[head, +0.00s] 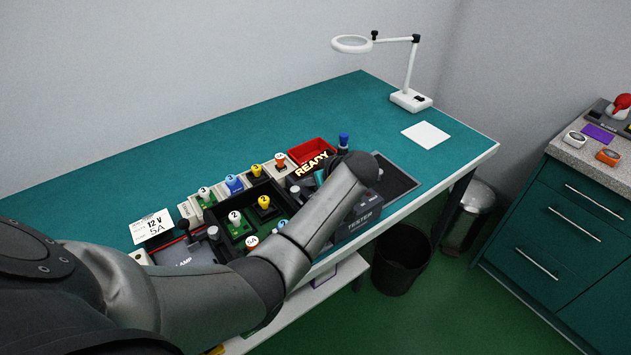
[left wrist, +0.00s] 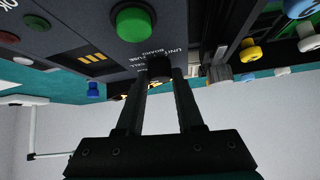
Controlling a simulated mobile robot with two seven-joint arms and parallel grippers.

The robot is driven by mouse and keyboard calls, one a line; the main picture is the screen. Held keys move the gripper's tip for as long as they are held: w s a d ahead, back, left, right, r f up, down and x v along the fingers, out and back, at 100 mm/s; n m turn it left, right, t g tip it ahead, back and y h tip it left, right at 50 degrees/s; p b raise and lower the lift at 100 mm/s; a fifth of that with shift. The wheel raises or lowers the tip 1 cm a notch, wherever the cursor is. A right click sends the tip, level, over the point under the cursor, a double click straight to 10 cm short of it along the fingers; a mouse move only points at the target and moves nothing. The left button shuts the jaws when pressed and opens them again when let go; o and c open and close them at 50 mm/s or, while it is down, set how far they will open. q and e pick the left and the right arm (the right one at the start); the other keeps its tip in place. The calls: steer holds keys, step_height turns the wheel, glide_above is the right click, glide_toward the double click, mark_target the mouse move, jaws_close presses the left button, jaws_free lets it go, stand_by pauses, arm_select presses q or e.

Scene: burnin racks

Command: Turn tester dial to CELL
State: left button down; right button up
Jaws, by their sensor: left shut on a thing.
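The tester (head: 362,221) is a dark box at the front edge of the teal bench, partly covered by my left arm. In the left wrist view its face (left wrist: 105,52) fills the upper part, with a green button (left wrist: 133,22) and white lettering that includes "CELL" and "BOARD". My left gripper (left wrist: 160,72) is shut on the black dial (left wrist: 159,66), one finger on each side. The dial's pointer cannot be made out, so its setting is unclear. In the head view my forearm hides the fingers and the dial. My right gripper is not in view.
Left of the tester stand a black tray (head: 270,228) and a row of modules with coloured knobs. Behind it are a red bin (head: 312,150) and a blue-topped post (head: 344,141). A dark mat (head: 401,187) lies right.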

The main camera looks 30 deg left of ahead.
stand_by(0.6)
arm_select(q)
steer(key=c, duration=0.5)
jaws_free()
steer(key=shift+c, duration=0.2)
steer(key=p+v, duration=0.1)
steer(key=v, duration=1.4)
steer(key=shift+w+d+p, duration=0.2)
steer(key=shift+p, duration=0.1)
